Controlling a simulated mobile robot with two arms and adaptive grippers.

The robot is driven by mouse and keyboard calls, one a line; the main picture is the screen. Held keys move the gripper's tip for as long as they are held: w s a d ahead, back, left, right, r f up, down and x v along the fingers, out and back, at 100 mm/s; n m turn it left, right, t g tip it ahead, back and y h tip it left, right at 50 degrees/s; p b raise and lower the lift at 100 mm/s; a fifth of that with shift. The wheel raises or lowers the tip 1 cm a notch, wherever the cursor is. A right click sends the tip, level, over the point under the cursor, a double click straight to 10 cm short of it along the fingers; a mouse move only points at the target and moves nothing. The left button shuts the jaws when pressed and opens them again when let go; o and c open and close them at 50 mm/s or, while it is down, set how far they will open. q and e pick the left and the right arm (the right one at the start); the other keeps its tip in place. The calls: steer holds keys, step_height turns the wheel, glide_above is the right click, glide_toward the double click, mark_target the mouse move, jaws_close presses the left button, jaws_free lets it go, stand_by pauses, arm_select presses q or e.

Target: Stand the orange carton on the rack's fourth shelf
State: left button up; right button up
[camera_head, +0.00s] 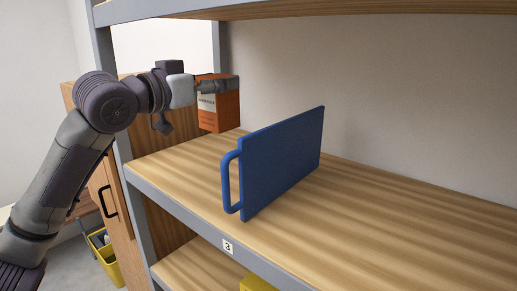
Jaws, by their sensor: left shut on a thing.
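The orange carton (219,112) is upright at the left end of the rack, at the level between two wooden shelves. My left gripper (217,86) reaches in from the left and is shut on the carton near its top. The gripper covers part of the carton's upper side. The carton's base is close to the far left corner of the shelf (400,215) labelled 3; I cannot tell whether it touches. A higher shelf (290,8) of the rack crosses the top of the view. My right gripper is not in view.
A blue board with a handle (285,160) stands upright on the labelled shelf, right of the carton. The shelf is bare right of the board. A grey rack post (118,130) stands beside my left arm. A yellow bin (105,258) is on the floor at left.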

arm_select(q)
steer(key=shift+a+f+p, duration=0.3)
steer(key=shift+a, duration=0.65)
steer(key=w+a+f+p, duration=0.1)
steer(key=w+a+f, duration=0.1)
steer(key=f, duration=0.1)
steer(key=w+a+f+p, duration=0.1)
steer(key=a+f+p, duration=0.1)
steer(key=a+f, duration=0.1)
steer(key=w+a+f+p, duration=0.1)
steer(key=w+a+f, duration=0.1)
steer(key=a+f, duration=0.1)
steer(key=shift+w+a+f, duration=0.25)
steer(key=shift+w+f, duration=0.05)
steer(key=shift+f, duration=0.4)
steer(key=shift+f, duration=0.15)
steer(key=o, duration=1.1)
steer(key=shift+o, duration=0.2)
